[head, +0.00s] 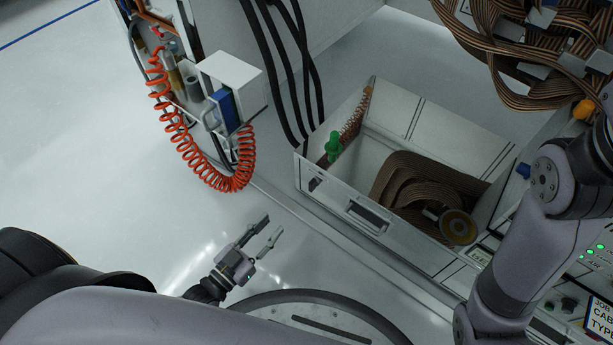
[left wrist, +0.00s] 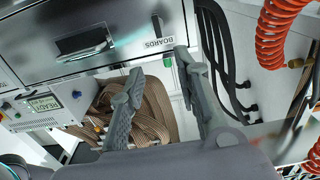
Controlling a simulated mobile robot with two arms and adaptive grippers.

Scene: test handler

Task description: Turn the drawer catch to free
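The drawer (head: 400,237) stands pulled open, with brown ribbon cable inside. A small dark catch (head: 315,184) sits at the left end of its front. In the left wrist view the catch (left wrist: 157,25) is a black elongated piece beside the BOARDS label, upright in the picture. I cannot tell its lock state. My left gripper (head: 273,225) is open and empty, low in front of the drawer and apart from it. Its parted fingers (left wrist: 159,66) show in the left wrist view. My right arm shows at the right; its gripper is out of the picture.
A green knob (head: 333,146) stands by the drawer's left corner. A coiled red hose (head: 235,180) and black cables (head: 285,70) hang left of the drawer. Bare pale floor (head: 70,150) lies left.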

